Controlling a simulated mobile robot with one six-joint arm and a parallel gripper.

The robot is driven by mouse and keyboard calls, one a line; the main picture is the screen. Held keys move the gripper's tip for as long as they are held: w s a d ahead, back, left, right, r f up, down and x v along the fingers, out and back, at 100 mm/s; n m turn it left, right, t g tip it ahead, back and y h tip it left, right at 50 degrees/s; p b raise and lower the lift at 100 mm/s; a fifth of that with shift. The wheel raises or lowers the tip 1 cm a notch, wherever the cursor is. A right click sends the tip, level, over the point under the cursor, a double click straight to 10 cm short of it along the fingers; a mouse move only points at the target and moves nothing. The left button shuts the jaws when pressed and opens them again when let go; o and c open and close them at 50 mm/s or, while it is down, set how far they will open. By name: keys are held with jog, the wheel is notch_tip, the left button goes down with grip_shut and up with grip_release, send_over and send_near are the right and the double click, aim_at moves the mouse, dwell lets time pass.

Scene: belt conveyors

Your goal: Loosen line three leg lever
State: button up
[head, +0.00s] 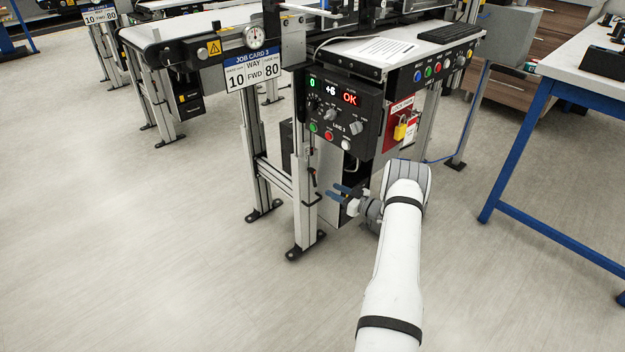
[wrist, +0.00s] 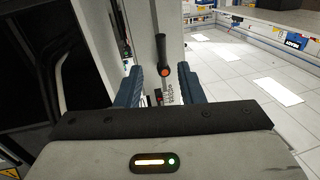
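The line three conveyor's aluminium leg (head: 303,200) stands below the control panel marked LINE 3 (head: 340,113). A black lever with an orange end (wrist: 162,58) is on the leg in the wrist view, roughly upright. In the head view a small dark lever (head: 313,179) shows on the leg. My gripper (head: 337,192) is just right of the leg, pointing at it. In the wrist view its two blue fingers (wrist: 156,88) are apart with nothing gripped. The lever appears in the gap between them, ahead of the tips; whether it touches a finger I cannot tell.
The job card (head: 252,69) reads 10, FWD, 80. The panel displays 0, +6 and OK. A yellow padlock (head: 400,131) hangs right of the panel, above my arm. A blue-legged table (head: 545,90) stands at right. The floor at left is clear.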

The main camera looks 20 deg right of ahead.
aim_at(315, 182)
jog(key=b+x, duration=0.1)
jog(key=x, duration=0.6)
jog(key=shift+b, duration=0.35)
jog(key=shift+a, duration=0.1)
jog(key=shift+c, duration=0.4)
grip_shut()
jog(key=shift+a, duration=0.2)
jog(key=shift+d, duration=0.15)
